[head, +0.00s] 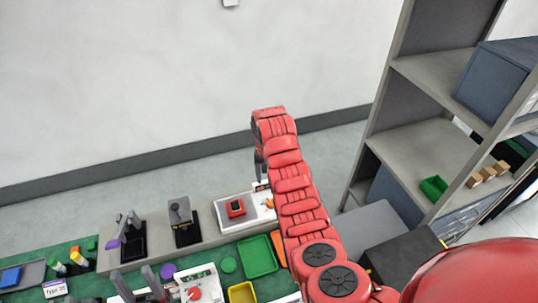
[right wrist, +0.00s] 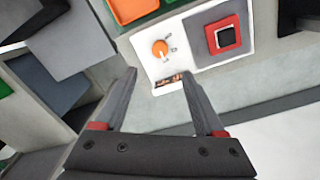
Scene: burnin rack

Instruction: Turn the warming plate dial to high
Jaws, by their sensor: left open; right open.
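The warming plate is a white unit (right wrist: 199,60) with a grey pad that carries a red square piece with a black centre (right wrist: 224,36). In the head view the unit (head: 225,226) sits on the grey ledge. Its orange dial (right wrist: 160,48) is on the panel beside the pad, with small markings around it; I cannot read its setting. The dial also shows in the head view (head: 269,203). My right gripper (right wrist: 158,75) is open and empty, its fingertips apart and near the panel edge by the dial, not around it. My left gripper (head: 137,280) is open at the bottom left.
A green tray (head: 257,257) and a yellow tray (head: 242,293) lie on the green mat. A black stand (head: 184,222) is left of the warming plate. A white device with a red knob (head: 194,294) is near my left gripper. A grey shelf rack (head: 420,160) stands at right.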

